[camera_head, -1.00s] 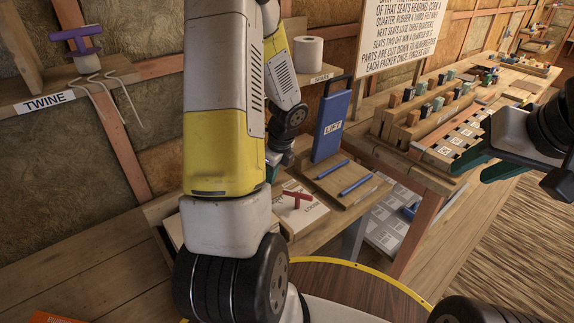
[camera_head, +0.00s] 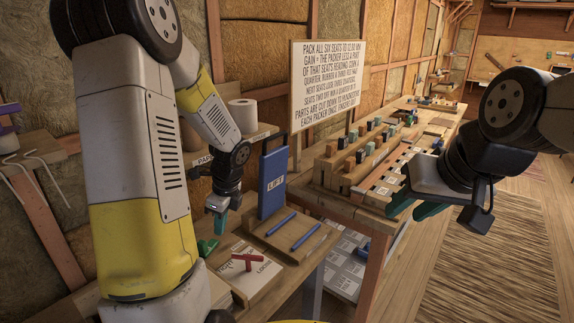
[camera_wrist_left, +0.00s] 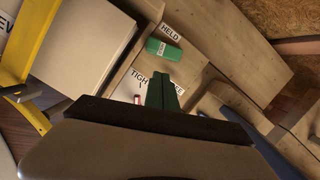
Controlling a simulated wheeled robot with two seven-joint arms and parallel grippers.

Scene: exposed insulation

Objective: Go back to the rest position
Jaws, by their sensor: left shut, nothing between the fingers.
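My left gripper (camera_head: 220,224) hangs over the low wooden shelf at the centre left, left of the blue LIFT board. Its green fingers also show together in the left wrist view (camera_wrist_left: 163,92), shut and empty, above a white card lettered TIGHT and LOOSE (camera_head: 262,282). My right gripper (camera_head: 417,207) is at the right, in front of the long bench. Its two green fingers are apart, with nothing seen between them.
A red T-shaped piece (camera_head: 247,262) rests on the card. A green block (camera_wrist_left: 163,48) lies beside the HELD label. The blue LIFT board (camera_head: 272,183) stands upright behind two blue rods. A long bench (camera_head: 345,208) carries several small blocks. Open floor (camera_head: 480,265) lies right.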

